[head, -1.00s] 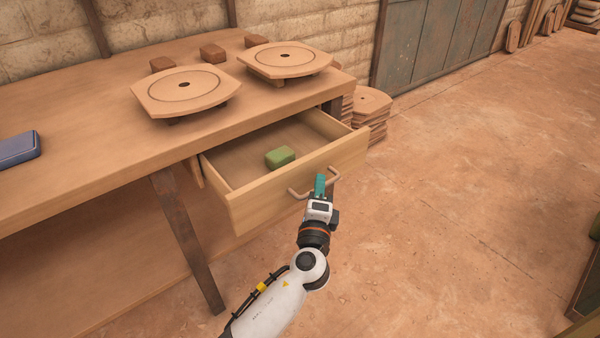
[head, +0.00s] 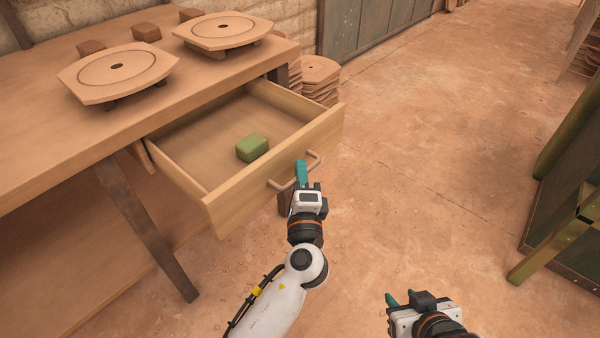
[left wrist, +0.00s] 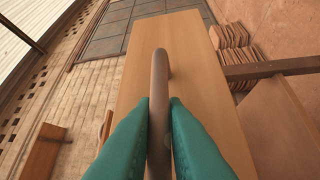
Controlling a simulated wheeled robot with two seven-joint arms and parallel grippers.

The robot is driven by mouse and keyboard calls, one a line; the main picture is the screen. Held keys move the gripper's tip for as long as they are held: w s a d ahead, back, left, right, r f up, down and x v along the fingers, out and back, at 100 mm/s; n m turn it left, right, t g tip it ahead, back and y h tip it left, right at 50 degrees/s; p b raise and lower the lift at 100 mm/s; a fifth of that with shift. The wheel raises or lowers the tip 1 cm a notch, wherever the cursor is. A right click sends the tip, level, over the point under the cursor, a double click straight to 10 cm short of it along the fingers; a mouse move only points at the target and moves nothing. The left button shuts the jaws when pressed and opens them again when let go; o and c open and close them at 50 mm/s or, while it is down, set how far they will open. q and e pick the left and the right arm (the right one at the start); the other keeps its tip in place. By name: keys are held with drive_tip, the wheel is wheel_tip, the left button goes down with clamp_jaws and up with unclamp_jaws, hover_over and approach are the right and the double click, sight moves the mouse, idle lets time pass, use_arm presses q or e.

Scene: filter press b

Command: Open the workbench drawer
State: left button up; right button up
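The workbench drawer (head: 273,168) stands pulled well out of the wooden workbench (head: 90,110), its inside open to view. A green block (head: 252,147) lies on the drawer's floor. My left gripper (head: 301,173) is at the bar handle (head: 315,158) on the drawer front. In the left wrist view, its two teal fingers lie on either side of the handle (left wrist: 159,95), closed on it. My right gripper (head: 402,298) is at the bottom of the head view, empty, with its two teal fingers apart.
Two round-topped boards (head: 118,66) and several brown blocks (head: 146,32) are on the bench top. Stacked slabs (head: 320,78) stand on the floor behind the drawer. A green frame (head: 570,205) stands at right. The floor between is clear.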

use_arm(q)
drive_tip(key=o, duration=0.4)
drive_tip(key=shift+c, duration=0.2)
drive_tip(key=s+d+f, duration=0.1)
drive_tip(key=s, duration=1)
drive_tip(key=shift+s+d+f, duration=0.15)
drive_tip(key=shift+s+f, duration=0.2)
drive_tip(key=shift+s, duration=0.05)
